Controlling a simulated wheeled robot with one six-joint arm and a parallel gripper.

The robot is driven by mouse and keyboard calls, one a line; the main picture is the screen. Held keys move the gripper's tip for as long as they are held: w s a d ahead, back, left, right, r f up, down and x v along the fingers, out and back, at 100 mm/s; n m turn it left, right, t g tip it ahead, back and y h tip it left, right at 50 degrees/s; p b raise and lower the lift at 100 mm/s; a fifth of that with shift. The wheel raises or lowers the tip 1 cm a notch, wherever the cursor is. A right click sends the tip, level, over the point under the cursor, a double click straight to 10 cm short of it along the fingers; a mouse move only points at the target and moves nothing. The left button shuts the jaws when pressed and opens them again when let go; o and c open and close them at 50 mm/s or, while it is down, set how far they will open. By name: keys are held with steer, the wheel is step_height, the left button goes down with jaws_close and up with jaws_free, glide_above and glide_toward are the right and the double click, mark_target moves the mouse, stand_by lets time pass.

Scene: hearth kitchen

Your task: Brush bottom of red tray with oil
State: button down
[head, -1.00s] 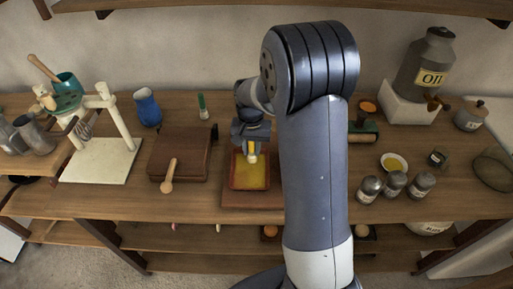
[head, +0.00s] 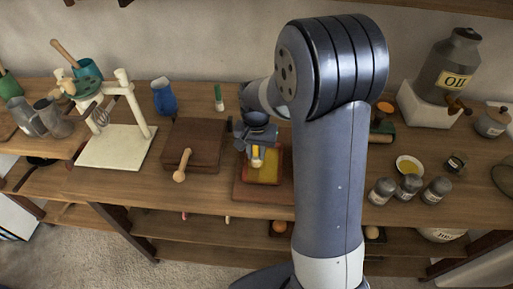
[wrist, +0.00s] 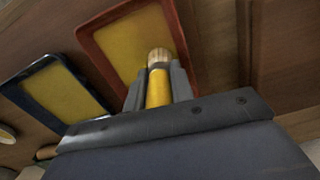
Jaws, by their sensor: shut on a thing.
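My gripper (head: 256,150) is over the tray's left part in the head view. It is shut on a brush (wrist: 159,85) with a yellow handle and pale bristles. The bristles overlap the tray's near end in the wrist view; I cannot tell whether they touch. A small bowl of yellow liquid (head: 409,165) stands to the right. The grey oil can (head: 449,68) sits on a white block at the back right.
A blue tray with a yellow bottom (wrist: 62,95) lies beside the red one in the wrist view. A brown box (head: 196,145) with a wooden tool is left of the red tray. Several shakers (head: 409,187) stand at the right. My arm hides part of the counter.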

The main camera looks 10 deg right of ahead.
steer(key=shift+s+a+f+b, duration=0.15)
steer(key=shift+s+a, duration=0.15)
steer(key=shift+s, duration=0.6)
steer(key=shift+s+a+r+b, duration=0.15)
steer(key=shift+s+a, duration=0.1)
steer(key=shift+s, duration=0.65)
steer(key=shift+w+d+p, duration=0.15)
steer(key=shift+w+d, duration=0.05)
steer(key=shift+w, duration=0.45)
steer(key=shift+w+d+p, duration=0.1)
steer(key=shift+w+d, duration=0.15)
steer(key=shift+w, duration=0.35)
steer(key=shift+w+d+p, duration=0.15)
steer(key=shift+w+d, duration=0.05)
steer(key=shift+w, duration=0.45)
steer(key=shift+w+d+f+p, duration=0.15)
steer(key=shift+w+d, duration=0.15)
steer(key=shift+w, duration=0.6)
steer(key=shift+w+d+r+p, duration=0.15)
steer(key=shift+w+d, duration=0.1)
steer(key=shift+w, duration=0.65)
steer(key=shift+s+a+b, duration=0.2)
steer(key=shift+s+a, duration=0.2)
steer(key=shift+s, duration=0.85)
steer(key=shift+s+a+b, duration=0.15)
steer(key=shift+s+a, duration=0.25)
steer(key=shift+s, duration=0.8)
steer(key=shift+s+a+b, duration=0.2)
steer(key=shift+s+a, duration=0.2)
steer(key=shift+s, duration=0.85)
